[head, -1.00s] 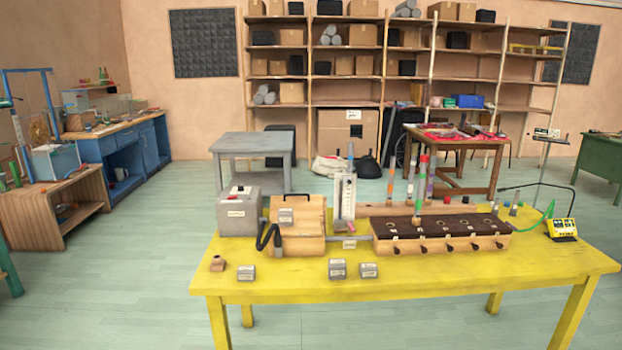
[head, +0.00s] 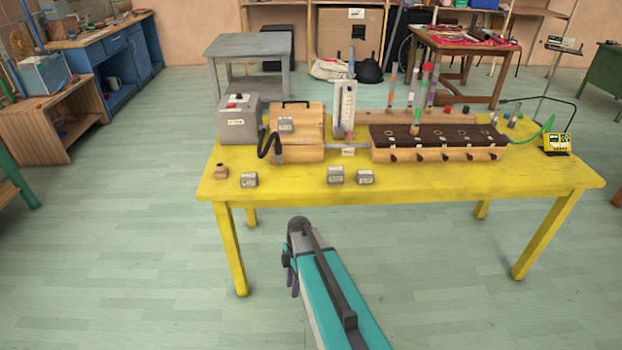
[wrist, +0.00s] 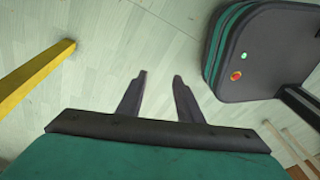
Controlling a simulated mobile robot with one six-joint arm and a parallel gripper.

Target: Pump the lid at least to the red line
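A wooden box (head: 312,146) with a lid and a dark handle (head: 296,103) on top stands at the back left of the yellow table. A small grey weight-like block (head: 286,125) sits on its sloping front. I cannot make out a red line. A white upright gauge (head: 345,104) stands just right of the box. My gripper (wrist: 159,77) is open and empty in the wrist view, over the floor. In the head view my arm hangs low in front of the table, well apart from the box.
The yellow table (head: 450,186) bears several small grey blocks (head: 335,175) near its front edge. A grey box (head: 238,121) with a hose stands left, a dark-topped pipe chest (head: 450,134) right. A yellow table leg (wrist: 35,78) shows in the wrist view. Floor before the table is clear.

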